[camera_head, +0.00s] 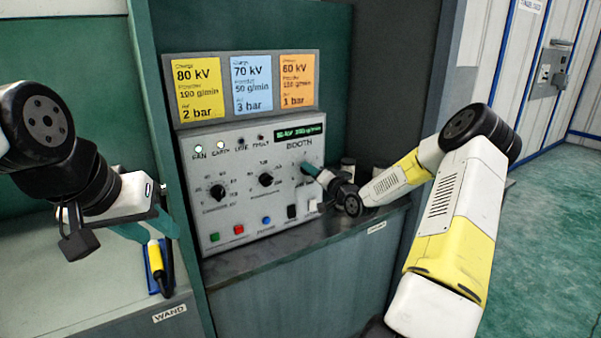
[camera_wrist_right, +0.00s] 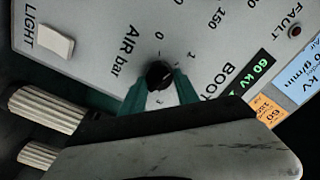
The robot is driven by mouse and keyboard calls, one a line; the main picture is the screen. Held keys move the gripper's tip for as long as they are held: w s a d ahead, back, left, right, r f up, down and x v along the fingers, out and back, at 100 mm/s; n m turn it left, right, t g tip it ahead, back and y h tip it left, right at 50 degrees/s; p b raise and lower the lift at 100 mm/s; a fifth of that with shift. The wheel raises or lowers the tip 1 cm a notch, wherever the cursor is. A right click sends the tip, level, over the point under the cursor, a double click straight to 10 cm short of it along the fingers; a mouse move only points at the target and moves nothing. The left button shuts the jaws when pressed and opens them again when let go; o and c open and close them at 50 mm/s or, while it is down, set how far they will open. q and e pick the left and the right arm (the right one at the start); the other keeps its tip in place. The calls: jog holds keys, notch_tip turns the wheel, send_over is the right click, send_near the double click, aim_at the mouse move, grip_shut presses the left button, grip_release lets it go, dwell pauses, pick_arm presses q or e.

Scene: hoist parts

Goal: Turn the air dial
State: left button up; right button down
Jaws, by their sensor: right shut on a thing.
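The air dial (camera_wrist_right: 159,74) is a black knob on the white booth panel, with "AIR bar" and scale numbers printed round it in the right wrist view. My right gripper (camera_wrist_right: 160,88) has its green fingers on both sides of the dial, shut on it. In the head view my right gripper (camera_head: 313,171) reaches the right part of the control panel (camera_head: 240,165) and hides the dial. My left gripper (camera_head: 147,234) hangs at the left, over the wand bench. Its green fingers look apart, with nothing seen held between them.
Two other black knobs (camera_head: 217,192) (camera_head: 266,179) sit left of the air dial. Yellow, blue and orange setting cards (camera_head: 252,84) stand above the panel. A yellow wand (camera_head: 156,258) is below my left gripper. White ribbed cylinders (camera_wrist_right: 46,108) stand near my right gripper.

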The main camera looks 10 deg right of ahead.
jog(key=shift+f+m, duration=0.1)
jog(key=shift+m, duration=1.1)
jog(key=c, duration=0.9)
grip_release()
jog(key=v, duration=0.8)
jog(key=shift+w, duration=0.1)
